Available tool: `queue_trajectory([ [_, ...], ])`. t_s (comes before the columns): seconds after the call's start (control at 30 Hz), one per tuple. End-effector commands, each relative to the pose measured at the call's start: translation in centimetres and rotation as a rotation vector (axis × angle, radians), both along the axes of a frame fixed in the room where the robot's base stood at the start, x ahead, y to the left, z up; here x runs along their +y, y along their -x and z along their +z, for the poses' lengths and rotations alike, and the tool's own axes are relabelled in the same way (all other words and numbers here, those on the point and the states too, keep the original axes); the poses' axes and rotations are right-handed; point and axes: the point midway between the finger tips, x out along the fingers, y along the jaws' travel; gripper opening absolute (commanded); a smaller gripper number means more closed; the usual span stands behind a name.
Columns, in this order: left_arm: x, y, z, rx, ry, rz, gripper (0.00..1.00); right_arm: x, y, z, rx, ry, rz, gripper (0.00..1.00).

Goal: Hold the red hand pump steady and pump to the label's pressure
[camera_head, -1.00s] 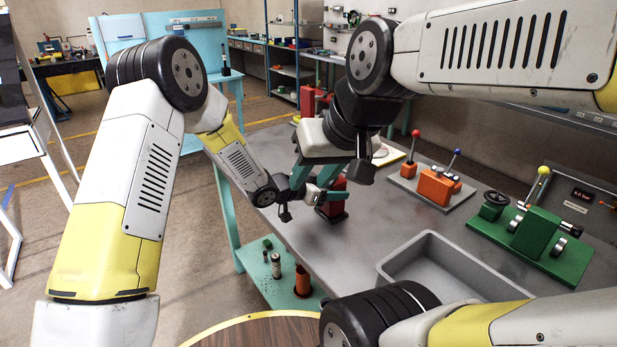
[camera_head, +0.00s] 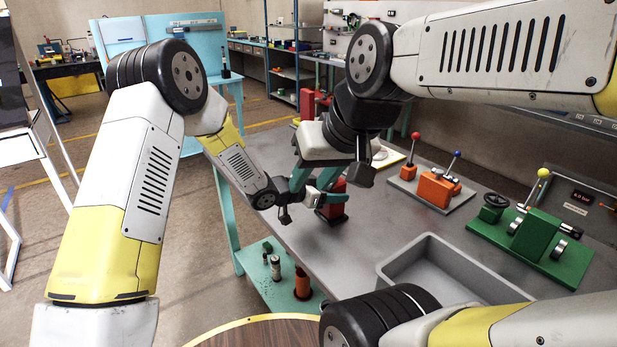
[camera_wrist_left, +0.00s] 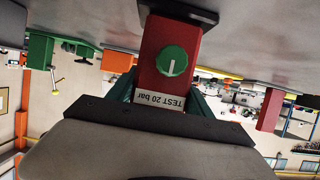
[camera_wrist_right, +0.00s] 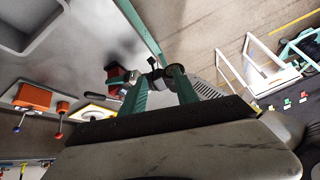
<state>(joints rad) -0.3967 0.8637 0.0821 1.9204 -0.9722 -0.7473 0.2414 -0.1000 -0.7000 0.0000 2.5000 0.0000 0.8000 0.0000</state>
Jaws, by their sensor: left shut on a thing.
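The red hand pump (camera_head: 333,205) stands on the grey bench near its left edge. In the left wrist view the pump (camera_wrist_left: 168,75) appears upside down, with a green knob (camera_wrist_left: 172,60) and a white label (camera_wrist_left: 160,99) reading TEST 20 bar. My left gripper (camera_head: 322,200) is shut on the pump body, its fingers on either side. My right gripper (camera_head: 316,180) hangs just above and beside it; its teal fingers (camera_wrist_right: 160,93) are apart. My left wrist shows beyond them, and I see nothing clearly held. The pump's handle is not clearly visible behind the arms.
A grey tray (camera_head: 432,240) is at the bench front. My arms cross closely over the pump.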

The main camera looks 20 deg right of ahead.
Motion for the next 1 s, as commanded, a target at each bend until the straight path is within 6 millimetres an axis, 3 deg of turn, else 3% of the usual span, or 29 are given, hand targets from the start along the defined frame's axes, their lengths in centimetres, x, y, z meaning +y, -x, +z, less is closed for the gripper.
queue_trajectory([
  [0.33,0.2,0.1,-0.4,0.004,-0.008,-0.001,0.00,0.0,0.0,0.0,0.000,0.000,0.000,0.36],
  [0.5,0.2,0.2,-0.4,0.005,-0.008,-0.001,0.00,-0.3,-0.5,0.3,0.007,0.033,0.037,0.03],
  [0.57,0.2,0.2,-0.4,0.005,-0.008,-0.001,0.00,-0.6,-1.0,0.6,0.018,0.076,0.085,0.00],
  [0.77,0.2,0.2,-0.4,0.006,-0.009,-0.001,0.00,-2.8,-4.2,2.5,0.097,0.326,0.413,0.00],
  [1.0,0.2,0.2,-0.5,0.006,-0.009,-0.001,0.00,-6.5,-9.1,4.3,0.250,0.595,0.932,0.00],
])
